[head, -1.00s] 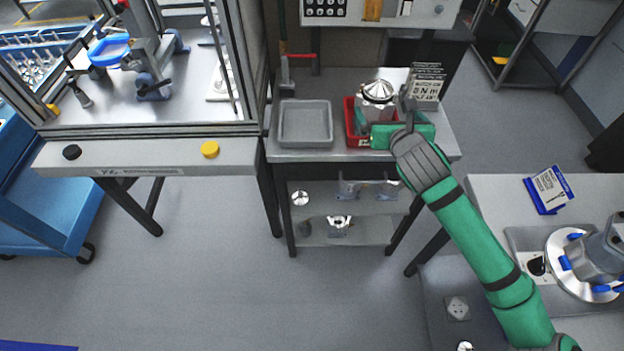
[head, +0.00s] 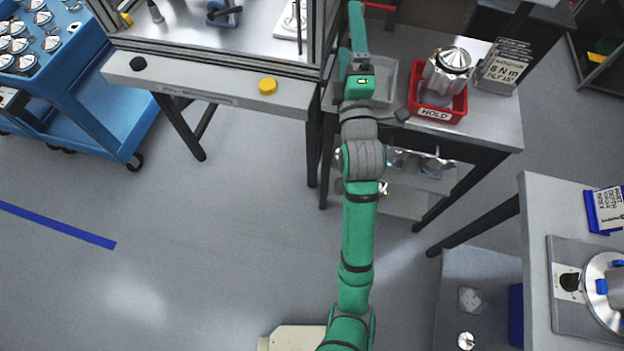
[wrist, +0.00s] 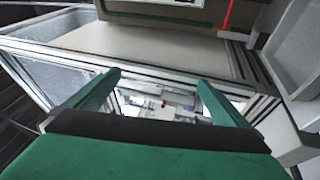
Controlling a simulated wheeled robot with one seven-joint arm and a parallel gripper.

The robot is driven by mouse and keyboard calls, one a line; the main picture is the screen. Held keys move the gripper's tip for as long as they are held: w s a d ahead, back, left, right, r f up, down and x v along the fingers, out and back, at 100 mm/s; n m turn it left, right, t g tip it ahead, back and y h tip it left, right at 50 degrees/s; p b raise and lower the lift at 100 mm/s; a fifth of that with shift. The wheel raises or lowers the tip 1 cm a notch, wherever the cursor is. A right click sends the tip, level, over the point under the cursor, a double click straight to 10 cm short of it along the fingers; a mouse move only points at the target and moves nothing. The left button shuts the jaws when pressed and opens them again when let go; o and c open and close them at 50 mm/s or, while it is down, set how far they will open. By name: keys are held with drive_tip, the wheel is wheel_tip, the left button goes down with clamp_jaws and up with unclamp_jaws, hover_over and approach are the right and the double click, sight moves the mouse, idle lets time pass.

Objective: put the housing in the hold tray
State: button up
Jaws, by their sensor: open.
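The silver machined housing (head: 446,72) stands in the red hold tray (head: 438,115), whose front label reads HOLD, on the grey bench at the upper right of the head view. The housing and the red tray are not in the wrist view.
A grey tray (head: 384,82) lies partly hidden behind my arm. A sign (head: 503,66) stands right of the red tray. A framed enclosure with a yellow button (head: 268,86) is to the left. A blue cart (head: 75,110) holds several housings at far left.

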drive_tip(key=s+a+f+m+g+h, duration=0.1)
drive_tip(key=s+a+f+m, duration=0.2)
drive_tip(key=s+f+m, duration=0.3)
drive_tip(key=s+a+f+m+g+h, duration=0.1)
drive_tip(key=s+a+f+m+h, duration=0.15)
drive_tip(key=s+f+m, duration=0.35)
drive_tip(key=s+a+f+m+h, duration=0.1)
drive_tip(key=s+a+f+m, duration=0.3)
drive_tip(key=s+f, duration=0.3)
drive_tip(key=s+d+f+m+g+y, duration=0.1)
drive_tip(key=s+f, duration=0.3)
drive_tip(key=s, duration=0.8)
drive_tip(key=s+d+f+m+g+y, duration=0.1)
drive_tip(key=s+f, duration=0.4)
drive_tip(key=s, duration=0.7)
drive_tip(key=shift+s+g+y, duration=0.25)
drive_tip(key=shift+g+y, duration=0.3)
drive_tip(key=shift+g, duration=0.25)
